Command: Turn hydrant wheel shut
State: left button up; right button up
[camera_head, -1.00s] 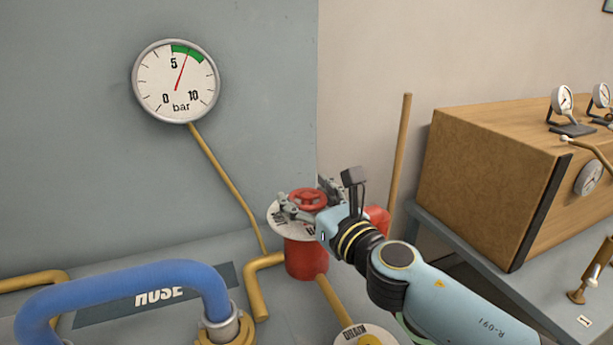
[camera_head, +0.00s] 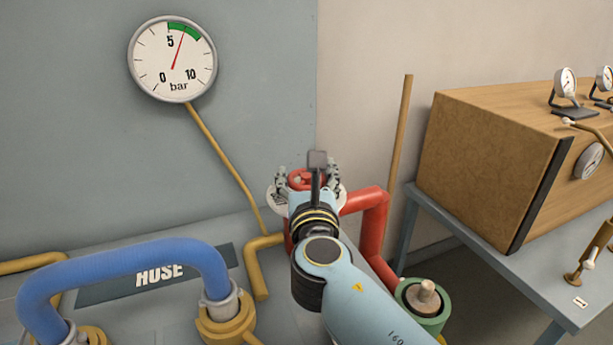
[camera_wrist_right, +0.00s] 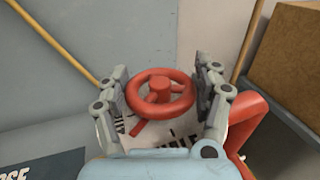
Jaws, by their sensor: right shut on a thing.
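The red hydrant wheel (camera_head: 297,182) sits on top of the hydrant, above a white lettered plate (camera_head: 276,200). In the right wrist view the wheel (camera_wrist_right: 160,88) shows its whole rim, hub and spokes. My right gripper (camera_head: 307,177) is at the wheel, with one finger on each side of the rim, shut on it. Its fingers also show left and right of the wheel in the right wrist view (camera_wrist_right: 162,84). My right arm hides most of the hydrant body in the head view. My left gripper is not in view.
A round bar gauge (camera_head: 172,59) on the grey wall has its needle at the green band, above 5. A blue hose (camera_head: 125,262) arches at front left. A red pipe (camera_head: 374,225) bends down right of the hydrant. A wooden box (camera_head: 490,170) stands on a table at right.

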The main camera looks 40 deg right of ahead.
jog(key=o, duration=1.2)
